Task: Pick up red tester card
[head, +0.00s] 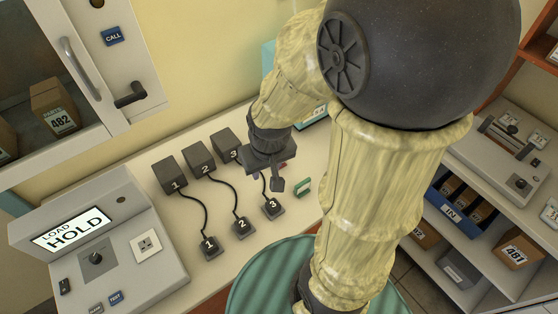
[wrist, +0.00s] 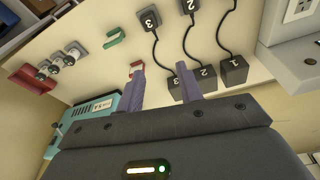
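The red tester card, a small red piece (wrist: 137,67), shows in the wrist view just past the tip of my left-hand finger and is partly covered by it. I cannot tell whether they touch. My gripper (wrist: 160,70) has two purple fingers standing apart, with bare tabletop showing between them. In the head view my gripper (head: 277,184) hangs over the table near the numbered plugs. Only a trace of red shows behind it there, so the card is mostly hidden.
A green bracket-shaped piece (head: 302,187) lies right of my gripper. Numbered black blocks (head: 198,158) with cabled plugs (head: 241,226) stand to the left. A red rack (wrist: 28,78) and a teal device (wrist: 88,118) are at the wrist view's left. A console (head: 120,255) reads HOLD.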

